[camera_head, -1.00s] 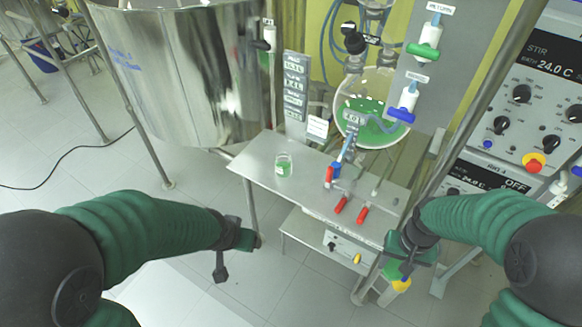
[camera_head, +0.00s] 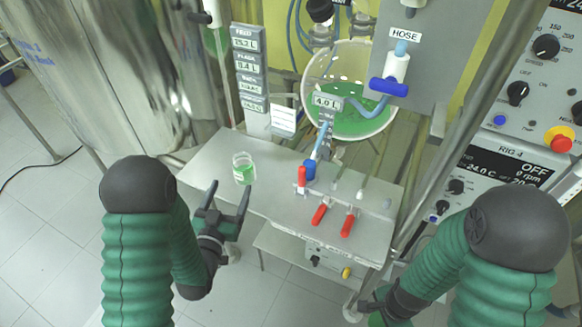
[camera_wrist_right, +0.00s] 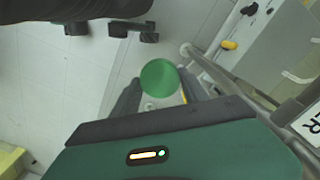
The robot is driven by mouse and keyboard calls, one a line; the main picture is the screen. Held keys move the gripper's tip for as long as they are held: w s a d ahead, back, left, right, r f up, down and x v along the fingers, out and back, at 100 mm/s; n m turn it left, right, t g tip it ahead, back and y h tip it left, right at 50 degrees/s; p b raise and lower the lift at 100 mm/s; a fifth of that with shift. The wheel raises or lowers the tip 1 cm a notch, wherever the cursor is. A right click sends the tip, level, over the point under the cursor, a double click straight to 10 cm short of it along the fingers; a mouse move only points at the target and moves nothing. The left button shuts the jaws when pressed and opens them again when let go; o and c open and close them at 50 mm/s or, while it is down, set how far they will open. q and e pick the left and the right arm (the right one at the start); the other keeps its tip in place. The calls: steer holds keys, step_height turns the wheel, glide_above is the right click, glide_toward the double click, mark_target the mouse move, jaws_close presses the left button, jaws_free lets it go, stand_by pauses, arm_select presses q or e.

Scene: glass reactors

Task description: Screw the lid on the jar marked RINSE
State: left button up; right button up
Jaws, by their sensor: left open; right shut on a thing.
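A small clear glass jar (camera_head: 243,170) with green contents and a pale label stands without a lid on the grey metal bench (camera_head: 205,158), near its left end. I cannot read the label. My left gripper (camera_head: 229,191) is open and empty, its fingers pointing up toward the jar from just in front of the bench edge, apart from the jar. A round green lid (camera_wrist_right: 160,77) is between the fingers of my right gripper (camera_wrist_right: 158,88), which is shut on it.
Red-handled valves (camera_head: 320,214) and a blue-capped fitting (camera_head: 310,170) are on the bench right of the jar. A round glass reactor (camera_head: 349,90) with green liquid hangs behind. A steel tank (camera_head: 110,80) is at left, a control panel (camera_head: 535,90) at right.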

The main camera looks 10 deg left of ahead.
mark_target(239, 167)
arm_select(q)
steer(key=w, duration=0.6)
steer(key=shift+w+d+f, duration=0.1)
steer(key=shift+d+f, duration=0.05)
steer(key=shift+w+d, duration=0.1)
steer(key=shift+w, duration=0.3)
steer(key=shift+w, duration=0.1)
steer(key=w, duration=0.5)
steer(key=shift+d+f+p, duration=0.2)
steer(key=shift+d+p, duration=0.05)
steer(key=shift+p, duration=0.05)
steer(key=shift+r, duration=0.1)
jaws_close()
